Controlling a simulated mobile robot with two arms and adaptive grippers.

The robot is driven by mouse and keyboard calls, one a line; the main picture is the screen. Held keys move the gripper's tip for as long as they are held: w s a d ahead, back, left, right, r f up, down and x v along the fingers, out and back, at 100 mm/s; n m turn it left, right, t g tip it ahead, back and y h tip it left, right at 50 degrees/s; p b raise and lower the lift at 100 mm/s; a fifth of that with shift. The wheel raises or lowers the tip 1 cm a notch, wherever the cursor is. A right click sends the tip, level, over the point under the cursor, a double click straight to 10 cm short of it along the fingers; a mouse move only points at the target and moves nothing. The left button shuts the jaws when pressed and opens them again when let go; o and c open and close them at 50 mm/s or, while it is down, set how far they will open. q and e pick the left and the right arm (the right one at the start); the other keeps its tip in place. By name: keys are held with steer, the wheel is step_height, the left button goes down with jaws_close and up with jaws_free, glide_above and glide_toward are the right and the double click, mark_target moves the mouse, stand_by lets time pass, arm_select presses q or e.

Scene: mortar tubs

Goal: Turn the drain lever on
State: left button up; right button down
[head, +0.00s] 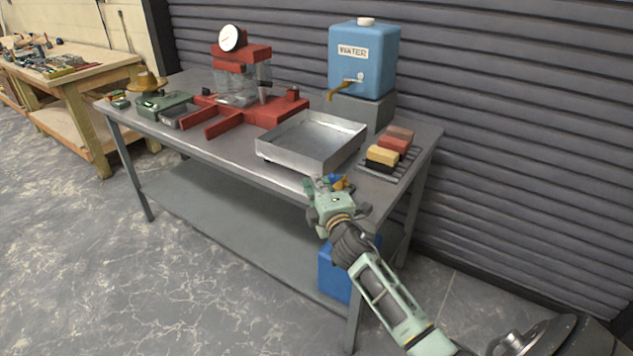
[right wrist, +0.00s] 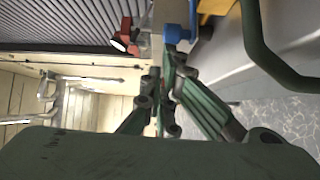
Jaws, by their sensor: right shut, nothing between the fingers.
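A small blue and yellow fitting sits at the table's front edge, below the metal tray (head: 268,153). Its blue part (head: 338,178) looks like the drain lever, though my gripper partly covers it. In the right wrist view the blue part (right wrist: 177,33) is just beyond my fingertips, with the yellow part (right wrist: 213,8) beside it. My right gripper (head: 320,181) is shut and empty, right at the fitting. I cannot tell whether it touches the blue part or how far that part is turned. My left gripper is out of view.
A blue water tank (head: 363,65) with a brass tap stands behind the tray on a grey block. Coloured blocks (head: 390,145) lie on a rack at right. A red press (head: 240,115) and green scale (head: 163,102) stand left. A blue container (head: 335,273) is below.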

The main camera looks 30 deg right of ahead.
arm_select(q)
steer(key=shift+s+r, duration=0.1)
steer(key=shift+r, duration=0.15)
arm_select(e)
steer(key=shift+s+d+y, duration=0.1)
steer(key=shift+s+y, duration=0.15)
steer(key=shift+y, duration=0.05)
